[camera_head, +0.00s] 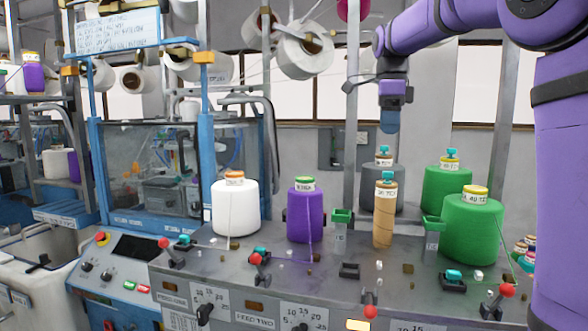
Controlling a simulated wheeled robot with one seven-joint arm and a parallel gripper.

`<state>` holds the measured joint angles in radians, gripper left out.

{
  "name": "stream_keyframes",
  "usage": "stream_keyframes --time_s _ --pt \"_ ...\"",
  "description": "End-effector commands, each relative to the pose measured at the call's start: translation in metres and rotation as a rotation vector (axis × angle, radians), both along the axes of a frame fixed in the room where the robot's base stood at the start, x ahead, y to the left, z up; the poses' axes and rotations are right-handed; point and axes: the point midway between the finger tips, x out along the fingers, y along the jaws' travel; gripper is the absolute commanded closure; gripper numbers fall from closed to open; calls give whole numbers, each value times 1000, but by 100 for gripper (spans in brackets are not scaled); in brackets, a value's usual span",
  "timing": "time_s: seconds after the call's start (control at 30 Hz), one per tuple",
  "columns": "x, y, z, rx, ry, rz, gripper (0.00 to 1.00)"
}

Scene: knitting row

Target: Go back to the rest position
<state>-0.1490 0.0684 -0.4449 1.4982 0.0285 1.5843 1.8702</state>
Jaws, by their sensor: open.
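My gripper (390,122) hangs from my purple arm at the upper middle right. It points down and is open, with nothing seen in it. It is above the grey yarn cone (381,200) and apart from it. A slim brown bare tube (383,222) stands in front of that cone. A white cone (234,212) and a purple cone (305,222) stand upright to the left. Two green cones (446,188) (471,232) stand to the right.
The cones stand on a grey machine deck (275,268) with red-knobbed levers (257,259) and teal-topped fittings along its front. A metal post (351,110) rises just left of my gripper. White spools (304,54) hang overhead. A blue-framed machine (165,178) stands at left.

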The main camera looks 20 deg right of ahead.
Motion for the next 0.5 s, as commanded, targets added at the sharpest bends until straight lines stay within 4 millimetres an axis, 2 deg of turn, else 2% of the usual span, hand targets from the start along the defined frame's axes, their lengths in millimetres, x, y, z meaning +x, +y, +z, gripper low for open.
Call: stream_keyframes --time_s 0.13,0.23,0.37,0.5 --pt "-4 1 -1 3 -7 25 55" --pt "-17 5 -3 13 -29 120 55" --pt "-48 17 -12 23 -86 357 55" --pt "-87 36 -27 4 -159 666 55"
